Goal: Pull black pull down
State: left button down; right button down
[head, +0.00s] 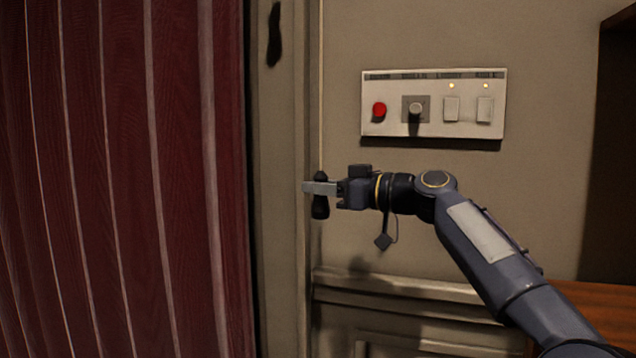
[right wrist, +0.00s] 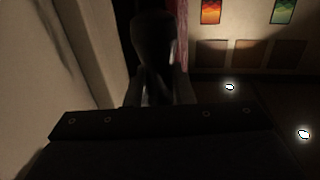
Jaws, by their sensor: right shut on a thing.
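The black pull (head: 320,208) is a small dark handle hanging by a thin cord beside the door frame. My right gripper (head: 318,188) is shut on it at its middle, and its ends show above and below the fingers. In the right wrist view the dark pull (right wrist: 153,45) stands between the fingers of my right gripper (right wrist: 158,92); that view is dim. My left gripper is not in view.
A wall panel (head: 434,130) with a red button, a knob and two switches is above my right arm. A red curtain (head: 120,180) fills the left. A wooden surface (head: 600,300) is at lower right.

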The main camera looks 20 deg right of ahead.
aim_at(320, 171)
jog(key=shift+f, duration=0.1)
jog(key=c, duration=1.3)
grip_release()
jog(key=shift+r, duration=0.25)
jog(key=r+p, duration=0.1)
jog(key=r, duration=0.1)
jog(key=r+p, duration=0.1)
jog(key=r, duration=0.1)
jog(key=shift+s+a+p, duration=0.1)
jog(key=shift+s+p, duration=0.15)
jog(key=shift+p, duration=0.1)
jog(key=s+a+r+p, duration=0.1)
jog(key=s+r, duration=0.2)
jog(key=s, duration=0.1)
jog(key=s+a+r, duration=0.1)
jog(key=s+r, duration=0.1)
jog(key=s, duration=0.2)
jog(key=s+a+r+p, duration=0.1)
jog(key=s+a+r, duration=0.1)
jog(key=s, duration=0.3)
jog(key=shift+r+p, duration=0.35)
jog(key=shift+r, duration=0.45)
